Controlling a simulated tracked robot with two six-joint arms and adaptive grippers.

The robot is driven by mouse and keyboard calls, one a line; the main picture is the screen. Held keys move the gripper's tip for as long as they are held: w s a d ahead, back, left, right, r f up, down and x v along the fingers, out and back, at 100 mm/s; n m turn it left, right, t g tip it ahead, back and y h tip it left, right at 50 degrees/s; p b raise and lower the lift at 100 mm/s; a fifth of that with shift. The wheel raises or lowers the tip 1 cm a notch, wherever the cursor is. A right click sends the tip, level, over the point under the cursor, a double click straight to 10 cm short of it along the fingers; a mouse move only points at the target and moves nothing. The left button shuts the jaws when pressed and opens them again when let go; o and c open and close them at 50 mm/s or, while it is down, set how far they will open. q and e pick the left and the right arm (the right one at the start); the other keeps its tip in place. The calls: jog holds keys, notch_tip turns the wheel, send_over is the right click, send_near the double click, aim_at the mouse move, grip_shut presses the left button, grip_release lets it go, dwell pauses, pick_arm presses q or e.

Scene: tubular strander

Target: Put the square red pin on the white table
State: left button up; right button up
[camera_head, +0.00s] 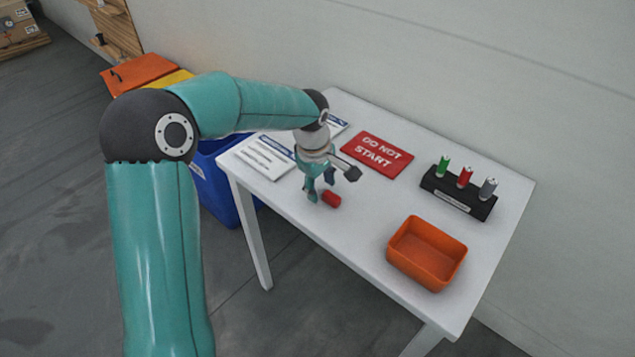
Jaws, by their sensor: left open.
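A short red pin (331,199) lies on its side on the white table (330,245), left of the orange bin. Whether its section is square is too small to tell. Another red pin (464,177) stands upright in a black rack (457,200) between a green pin (443,166) and a grey pin (487,188). My left gripper (332,186) is open, pointing down over the table, with its fingers close to the lying red pin. Nothing shows between its fingers. My right gripper is not in view.
An orange bin (427,253), seemingly empty, stands at the table's front right. A red "DO NOT START" sign (376,155) and paper sheets (265,156) lie on the table. A wall (500,80) runs behind. The table's front middle is clear.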

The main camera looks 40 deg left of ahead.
pick_arm(q)
jog(key=shift+r, duration=0.2)
notch_tip(320, 180, up, 12)
jog(key=s+p, duration=0.1)
jog(key=s, duration=0.1)
jog(key=shift+f, duration=0.15)
dwell(0.3)
